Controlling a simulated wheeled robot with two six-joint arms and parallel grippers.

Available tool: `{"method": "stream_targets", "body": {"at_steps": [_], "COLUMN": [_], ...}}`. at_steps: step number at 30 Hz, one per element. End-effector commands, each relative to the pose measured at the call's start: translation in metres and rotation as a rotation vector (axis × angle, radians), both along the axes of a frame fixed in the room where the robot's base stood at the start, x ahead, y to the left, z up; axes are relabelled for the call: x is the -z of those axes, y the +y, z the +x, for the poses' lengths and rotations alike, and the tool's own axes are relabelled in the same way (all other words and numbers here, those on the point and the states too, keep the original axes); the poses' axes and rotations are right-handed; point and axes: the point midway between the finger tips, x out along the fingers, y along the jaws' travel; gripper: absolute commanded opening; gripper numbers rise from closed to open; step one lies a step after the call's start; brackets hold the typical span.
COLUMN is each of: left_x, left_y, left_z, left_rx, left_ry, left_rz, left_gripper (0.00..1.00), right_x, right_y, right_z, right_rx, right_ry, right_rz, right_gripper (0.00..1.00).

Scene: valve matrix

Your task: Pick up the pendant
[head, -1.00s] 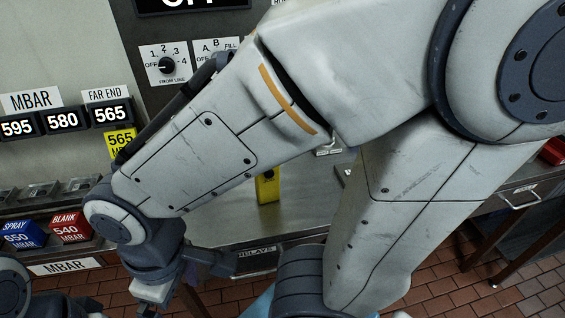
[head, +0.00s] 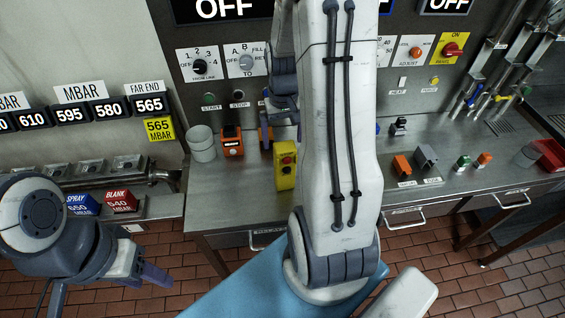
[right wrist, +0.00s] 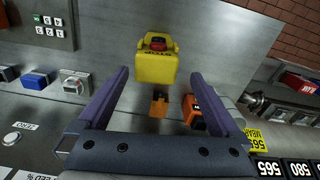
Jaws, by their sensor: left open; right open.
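The pendant (head: 286,168), a yellow box with a red button, stands on the steel counter, left of my right arm in the head view. In the right wrist view the pendant (right wrist: 157,68) appears centred ahead, between the fingertip lines. My right gripper (head: 267,135) is open and empty behind it in the head view, partly hidden by my arm; its purple fingers (right wrist: 156,76) are spread wide in the wrist view. I cannot tell the exact gap to the pendant. My left gripper (head: 155,272) is open and empty, low at the left, away from the counter.
An orange box (head: 232,141) and a grey cup (head: 202,144) stand left of the pendant. Orange and grey blocks (head: 403,166) sit to the right. The control panel (head: 222,65) rises behind. The counter's front left (head: 225,205) is clear.

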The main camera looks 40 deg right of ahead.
Motion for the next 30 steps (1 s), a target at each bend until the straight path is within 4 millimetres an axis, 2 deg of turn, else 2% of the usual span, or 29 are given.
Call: {"method": "stream_targets", "body": {"at_steps": [3,9,17,23,27,30], "left_x": [-0.003,-0.009,-0.015,-0.030,-0.033,-0.034], "left_y": [0.000,0.000,0.000,0.000,0.000,0.000], "left_z": [0.000,0.000,0.000,0.000,0.000,0.000], "left_rx": [0.000,0.001,0.002,0.005,0.006,0.006], "left_ry": [0.000,-0.001,-0.001,-0.001,-0.001,-0.001], "left_rz": [0.000,-0.001,-0.001,-0.001,-0.001,-0.001], "left_gripper": [0.50,0.50,0.50,0.50,0.50,0.50], "right_x": [0.010,0.040,0.059,0.082,0.099,0.105], "right_y": [-0.008,-0.007,-0.007,-0.004,-0.005,-0.005], "right_z": [-0.002,-0.003,-0.002,-0.002,-0.002,-0.001], "right_rx": [0.019,0.019,0.018,0.018,0.019,0.019], "right_ry": [0.012,0.015,0.011,0.014,0.012,0.009], "right_rz": [0.007,0.008,0.007,0.008,0.007,0.006], "right_gripper": [1.00,1.00,1.00,1.00,1.00,1.00]}}
